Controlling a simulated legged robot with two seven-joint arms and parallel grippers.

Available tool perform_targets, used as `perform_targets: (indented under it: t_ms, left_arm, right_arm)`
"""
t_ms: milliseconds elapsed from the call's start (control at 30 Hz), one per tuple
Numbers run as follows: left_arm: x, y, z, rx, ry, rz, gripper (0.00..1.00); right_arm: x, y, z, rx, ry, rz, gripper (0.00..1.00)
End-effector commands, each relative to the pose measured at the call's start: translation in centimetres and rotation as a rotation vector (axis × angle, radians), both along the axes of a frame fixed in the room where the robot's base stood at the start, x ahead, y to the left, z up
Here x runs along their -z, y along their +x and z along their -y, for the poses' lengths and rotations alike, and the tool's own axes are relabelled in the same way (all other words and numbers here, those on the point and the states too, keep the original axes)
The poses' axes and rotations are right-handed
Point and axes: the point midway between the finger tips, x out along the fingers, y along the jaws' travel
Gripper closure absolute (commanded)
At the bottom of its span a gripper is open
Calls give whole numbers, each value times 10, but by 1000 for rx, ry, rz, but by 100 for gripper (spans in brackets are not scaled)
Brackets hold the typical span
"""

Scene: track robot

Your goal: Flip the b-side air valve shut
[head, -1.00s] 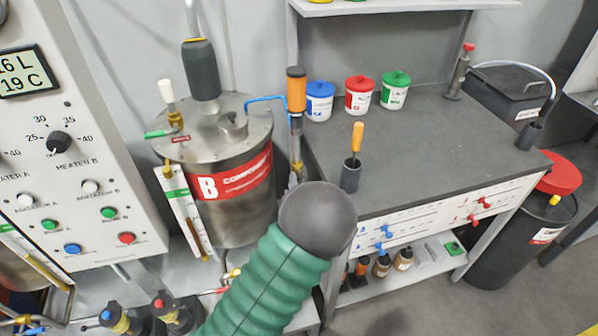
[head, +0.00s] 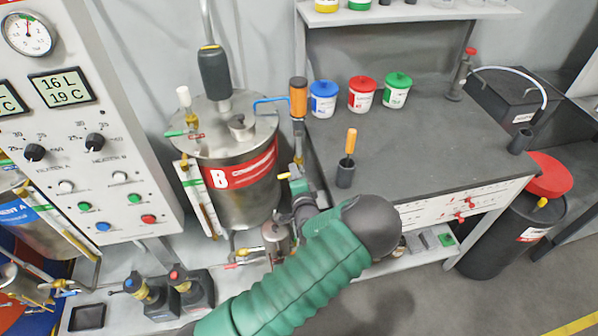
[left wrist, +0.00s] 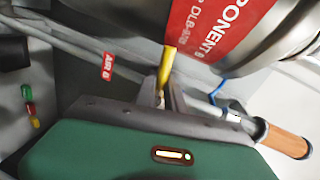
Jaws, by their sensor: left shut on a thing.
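The steel B tank (head: 245,203) with its red label stands left of the bench. A yellow valve lever (left wrist: 167,68) shows in the left wrist view, beside a thin pipe with a red AIR B tag (left wrist: 107,66). My left gripper (left wrist: 166,92) is shut on this lever, whose free end sticks out past the fingers. In the left wrist view the lever appears to lie across the pipe. In the head view my left gripper (head: 286,177) is small, at the tank's right side, and the valve body is mostly hidden. My right gripper is not in view.
The grey bench (head: 430,150) with several lidded jars is close on the right. A control panel (head: 85,140) stands left of the tank. Pump fittings (head: 165,292) sit below it.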

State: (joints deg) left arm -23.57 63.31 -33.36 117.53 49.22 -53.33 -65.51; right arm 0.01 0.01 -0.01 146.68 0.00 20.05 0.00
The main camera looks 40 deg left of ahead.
Motion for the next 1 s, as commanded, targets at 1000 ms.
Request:
perform_targets:
  t_ms: [1000]
  left_arm:
    - [-1, 2, 2, 7, 95, -118, 67]
  right_arm:
    - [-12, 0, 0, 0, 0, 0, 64]
